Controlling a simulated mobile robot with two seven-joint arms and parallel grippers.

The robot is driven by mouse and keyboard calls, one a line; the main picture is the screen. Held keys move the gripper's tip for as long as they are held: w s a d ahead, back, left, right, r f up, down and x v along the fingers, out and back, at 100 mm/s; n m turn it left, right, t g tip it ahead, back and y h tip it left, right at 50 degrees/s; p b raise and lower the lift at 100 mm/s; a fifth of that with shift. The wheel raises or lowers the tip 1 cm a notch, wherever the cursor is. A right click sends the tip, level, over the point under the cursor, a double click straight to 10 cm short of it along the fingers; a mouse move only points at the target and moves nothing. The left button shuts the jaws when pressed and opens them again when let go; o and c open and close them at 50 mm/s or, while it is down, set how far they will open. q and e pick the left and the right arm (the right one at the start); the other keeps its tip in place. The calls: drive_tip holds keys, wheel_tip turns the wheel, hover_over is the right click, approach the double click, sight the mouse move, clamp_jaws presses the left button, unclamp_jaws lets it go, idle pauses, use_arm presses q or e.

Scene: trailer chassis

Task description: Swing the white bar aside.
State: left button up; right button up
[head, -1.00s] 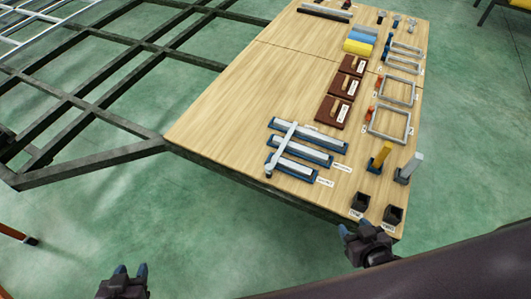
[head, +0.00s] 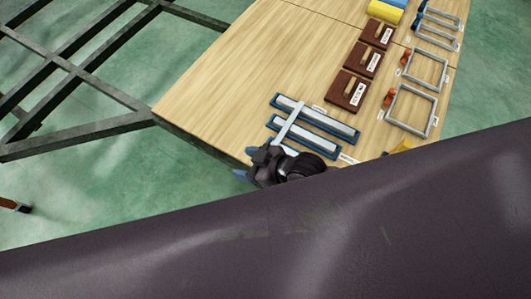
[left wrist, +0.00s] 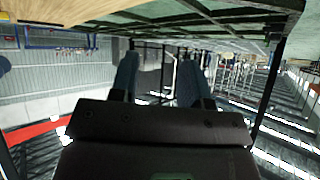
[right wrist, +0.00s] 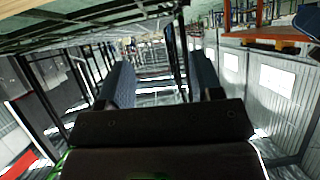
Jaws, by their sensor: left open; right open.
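The white bar (head: 290,120) lies across the blue-edged trays near the table's near left corner in the head view. Its near end is hidden behind my right gripper (head: 246,162). That gripper is open, its blue fingertips pointing left at the table's near edge; whether it touches the bar I cannot tell. It also shows open and empty in the right wrist view (right wrist: 160,75). Two trays (head: 328,124) show beneath the bar; a third is mostly covered. My left gripper (left wrist: 157,75) is open and empty in the left wrist view and outside the head view.
The wooden table (head: 230,90) is bare left of the trays. Brown blocks (head: 348,91) and grey frames (head: 411,110) stand farther right. A dark metal chassis frame (head: 75,70) meets the table's left side. My own dark arm covers the lower part of the head view.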

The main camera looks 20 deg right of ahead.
wheel_tip(320, 180, down, 8)
drive_tip(key=w+n+g+h+b, duration=0.1)
drive_tip(key=w+n+g+b, duration=0.15)
drive_tip(key=n+g, duration=0.35)
drive_tip(key=w+d+f+n+g+h+b, duration=0.1)
drive_tip(key=w+d+f+n+h+b, duration=0.2)
drive_tip(key=w+d, duration=0.7)
drive_tip(key=shift+m+h, duration=0.5)
drive_tip(key=shift+h, duration=0.2)
drive_tip(key=f, duration=0.3)
drive_tip(key=s+a+f+b, duration=0.1)
drive_tip(key=f, duration=0.2)
drive_tip(key=s+f+b, duration=0.1)
drive_tip(key=f, duration=0.2)
drive_tip(key=shift+s+a, duration=0.1)
drive_tip(key=shift+a, duration=0.2)
drive_tip(key=shift+x, duration=0.85)
use_arm(q)
wheel_tip(320, 180, down, 6)
drive_tip(key=shift+s+f+m+g, duration=0.2)
drive_tip(key=shift+s+m+g, duration=0.05)
drive_tip(key=shift+m+g, duration=0.15)
use_arm(e)
drive_tip(key=shift+a, duration=0.1)
use_arm(q)
drive_tip(key=shift+d, duration=0.1)
use_arm(e)
clamp_jaws()
